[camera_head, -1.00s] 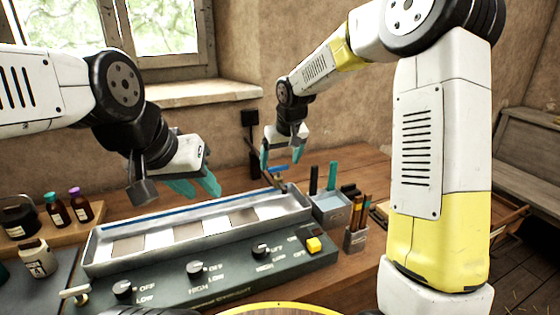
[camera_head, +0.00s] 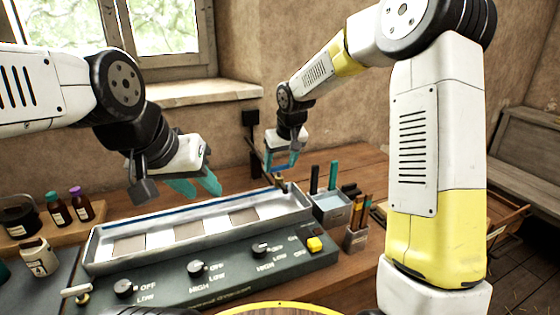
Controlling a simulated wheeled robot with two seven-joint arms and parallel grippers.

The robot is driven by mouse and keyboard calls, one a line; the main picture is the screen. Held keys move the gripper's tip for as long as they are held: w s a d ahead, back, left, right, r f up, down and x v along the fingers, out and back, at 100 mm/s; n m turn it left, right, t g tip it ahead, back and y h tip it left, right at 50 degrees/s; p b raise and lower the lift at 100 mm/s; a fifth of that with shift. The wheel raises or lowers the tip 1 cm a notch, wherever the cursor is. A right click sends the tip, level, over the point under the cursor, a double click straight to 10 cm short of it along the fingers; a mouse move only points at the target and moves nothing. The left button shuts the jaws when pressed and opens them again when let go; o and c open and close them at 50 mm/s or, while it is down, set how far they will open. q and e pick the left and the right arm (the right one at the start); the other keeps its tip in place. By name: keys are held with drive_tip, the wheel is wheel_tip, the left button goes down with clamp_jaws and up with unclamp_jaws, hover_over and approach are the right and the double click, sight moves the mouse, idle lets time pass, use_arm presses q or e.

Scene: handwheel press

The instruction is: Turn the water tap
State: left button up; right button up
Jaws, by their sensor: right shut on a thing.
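The water tap (camera_head: 279,181) stands at the far right end of a long metal trough, with a blue handle (camera_head: 279,167) on top. My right gripper (camera_head: 281,166) is over the tap, its teal fingers shut on the blue handle. The handle is partly hidden between the fingers. My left gripper (camera_head: 198,187) hangs above the left-middle part of the trough, its teal fingers apart and nothing seen between them.
The metal trough (camera_head: 100,252) sits behind a grey-green panel with black knobs and a yellow button (camera_head: 314,244). A holder (camera_head: 331,209) with pens is right of the tap. Small bottles (camera_head: 82,205) stand on a wooden tray at left. The wall is behind.

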drive_tip(key=n, duration=0.2)
drive_tip(key=n+g+y, duration=0.1)
drive_tip(key=n, duration=0.1)
drive_tip(key=shift+w+d+n+y, duration=0.15)
drive_tip(key=shift+d+n+y, duration=0.05)
drive_tip(key=shift+n+y, duration=0.1)
drive_tip(key=shift+w+n+g+y, duration=0.15)
drive_tip(key=shift+n+g, duration=0.25)
drive_tip(key=shift+n, duration=0.7)
drive_tip(key=shift+n+g+y, duration=0.25)
drive_tip(key=shift+n+g, duration=0.15)
drive_tip(key=shift+n, duration=0.7)
drive_tip(key=shift+d, duration=0.1)
drive_tip(key=o, duration=1.4)
drive_tip(key=v, duration=0.7)
drive_tip(key=shift+d+r, duration=0.15)
drive_tip(key=shift+r, duration=0.2)
